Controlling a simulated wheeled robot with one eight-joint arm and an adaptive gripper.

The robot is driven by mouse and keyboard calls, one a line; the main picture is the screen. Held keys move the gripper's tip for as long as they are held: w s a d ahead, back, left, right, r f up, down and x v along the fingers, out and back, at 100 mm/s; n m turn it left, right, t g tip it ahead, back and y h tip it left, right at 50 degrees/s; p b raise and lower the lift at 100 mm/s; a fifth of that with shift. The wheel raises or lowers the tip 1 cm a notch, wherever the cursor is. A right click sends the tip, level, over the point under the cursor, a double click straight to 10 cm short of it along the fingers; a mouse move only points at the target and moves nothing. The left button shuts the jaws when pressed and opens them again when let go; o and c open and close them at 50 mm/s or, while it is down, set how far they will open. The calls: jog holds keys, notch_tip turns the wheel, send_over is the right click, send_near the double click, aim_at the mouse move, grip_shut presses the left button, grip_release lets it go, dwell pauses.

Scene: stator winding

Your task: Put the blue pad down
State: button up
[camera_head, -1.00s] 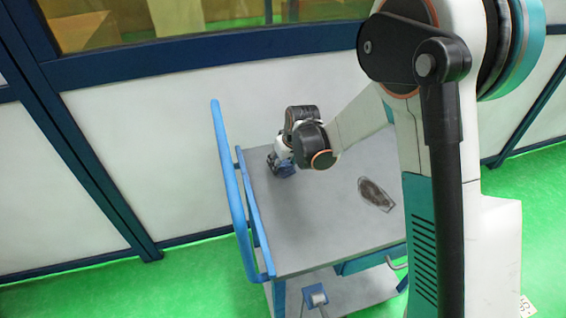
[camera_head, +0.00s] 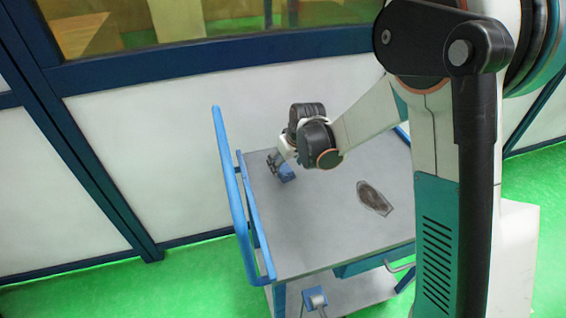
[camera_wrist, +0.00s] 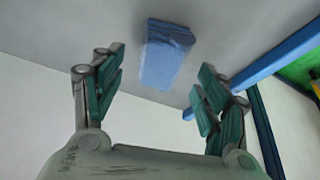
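The blue pad (camera_wrist: 166,54) lies on the grey top of the cart, ahead of my fingers in the wrist view. In the head view the blue pad (camera_head: 287,173) shows as a small blue patch at the cart's far left corner, partly hidden by my gripper (camera_head: 276,164). In the wrist view my gripper (camera_wrist: 160,90) is open, with its green-padded fingers spread wide and nothing between them. The pad is beyond the fingertips, and no finger touches it there.
The cart top (camera_head: 310,235) has a blue handle (camera_head: 230,185) along its left side. A wall with blue frames stands behind the cart. Most of the cart top is clear.

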jog(key=s+d+r+m+p, duration=0.1)
jog(key=s+d+r, duration=0.35)
jog(key=r, duration=0.25)
jog(key=s+d+r+m+t+h+p, duration=0.1)
jog(key=s+d+r, duration=0.2)
jog(key=s+r, duration=0.3)
jog(key=s+d+r+m+p, duration=0.1)
jog(key=s+d+r, duration=0.3)
jog(key=r, duration=0.4)
jog(key=s+d+r+m+t, duration=0.1)
jog(key=s+d, duration=0.2)
jog(key=s, duration=0.4)
jog(key=s+d+r+m+t+h, duration=0.1)
jog(key=s+d+m, duration=0.1)
jog(key=s, duration=0.6)
jog(key=shift+d+r, duration=0.2)
jog(key=shift+d, duration=0.65)
jog(key=shift+f+b, duration=0.1)
jog(key=shift+b, duration=0.2)
jog(key=shift+f, duration=0.25)
jog(key=shift+o, duration=0.4)
